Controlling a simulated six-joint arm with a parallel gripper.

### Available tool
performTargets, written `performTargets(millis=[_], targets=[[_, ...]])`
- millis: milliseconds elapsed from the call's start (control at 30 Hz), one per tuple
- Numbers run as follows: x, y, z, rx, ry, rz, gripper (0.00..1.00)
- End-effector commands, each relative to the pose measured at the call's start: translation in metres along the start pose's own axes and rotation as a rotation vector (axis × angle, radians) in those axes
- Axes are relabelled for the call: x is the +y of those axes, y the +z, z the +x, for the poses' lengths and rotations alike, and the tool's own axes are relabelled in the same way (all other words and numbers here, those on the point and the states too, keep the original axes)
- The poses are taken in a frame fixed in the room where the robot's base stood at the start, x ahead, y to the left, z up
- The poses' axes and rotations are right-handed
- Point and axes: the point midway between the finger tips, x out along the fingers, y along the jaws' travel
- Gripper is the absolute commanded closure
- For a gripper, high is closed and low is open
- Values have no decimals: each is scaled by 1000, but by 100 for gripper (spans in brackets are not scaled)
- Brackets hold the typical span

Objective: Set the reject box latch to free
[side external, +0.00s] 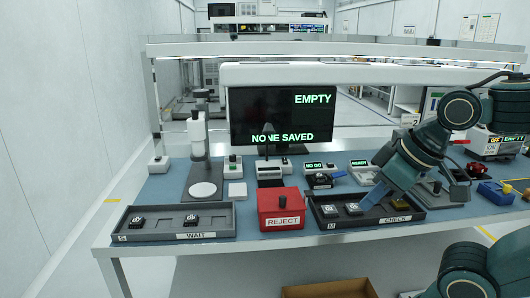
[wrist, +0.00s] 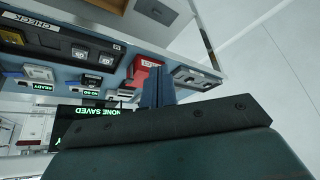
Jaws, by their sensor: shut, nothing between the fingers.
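The red reject box (side external: 281,210), labelled REJECT, stands at the front of the bench between two dark trays. A small dark knob (side external: 282,193) stands on its top; I cannot tell whether it is the latch or how it is set. The red box also shows in the wrist view (wrist: 145,70), partly behind my fingers. My gripper (side external: 371,202) is shut and empty, its blue fingers pointing down over the CHECK tray, to the right of the red box and apart from it. The blue fingers show together in the wrist view (wrist: 158,90).
The WAIT tray (side external: 150,232) lies left of the box and the CHECK tray (side external: 357,222) right, both holding dark parts. Behind stand a monitor (side external: 265,112) reading EMPTY and NONE SAVED, a stand (side external: 198,155) and small devices. An open cardboard box (side external: 330,290) is below the bench.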

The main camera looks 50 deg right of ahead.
Motion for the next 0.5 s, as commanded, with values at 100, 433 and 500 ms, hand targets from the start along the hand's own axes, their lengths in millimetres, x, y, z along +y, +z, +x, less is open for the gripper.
performTargets(millis=[100, 433, 500], targets=[[0, 0, 0, 0, 0, 0, 100], [0, -2, 0, -3, 1, 5, 71], [1, -5, -1, -8, 3, 14, 57]])
